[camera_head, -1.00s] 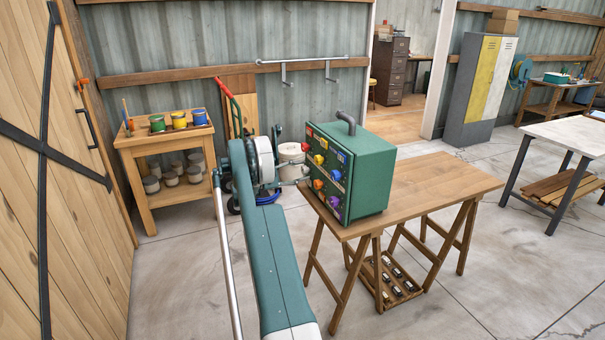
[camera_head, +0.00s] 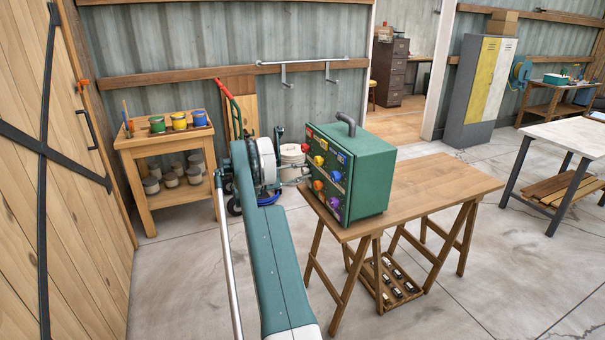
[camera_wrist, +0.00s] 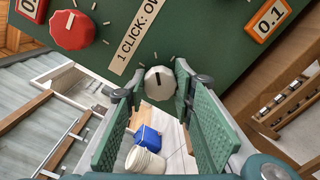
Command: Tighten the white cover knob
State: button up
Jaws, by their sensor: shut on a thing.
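The white knob (camera_wrist: 160,83) with a dark pointer line sits at the edge of the green panel (camera_wrist: 185,30) in the wrist view. The two green pads of my gripper (camera_wrist: 154,86) stand on either side of its rim and are shut on it. The pointer line runs nearly up and down in the picture. In the head view, the green box (camera_head: 362,180) stands on the wooden table (camera_head: 440,185). Its knob face is turned toward my arm, and I cannot make out the white knob there.
A red knob (camera_wrist: 72,30), a "1 CLICK" label (camera_wrist: 135,45) and an orange 0.1 tag (camera_wrist: 270,18) are close by on the panel. A white bucket (camera_wrist: 145,160) and a blue container (camera_wrist: 148,134) stand beyond the fingers. The table's right half is bare.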

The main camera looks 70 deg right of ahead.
jog(key=shift+m, duration=0.3)
jog(key=m, duration=0.4)
jog(key=shift+m, duration=2)
jog(key=o, duration=0.9)
jog(key=shift+w+a, duration=0.1)
jog(key=v, duration=1.1)
jog(key=shift+w+a, duration=0.25)
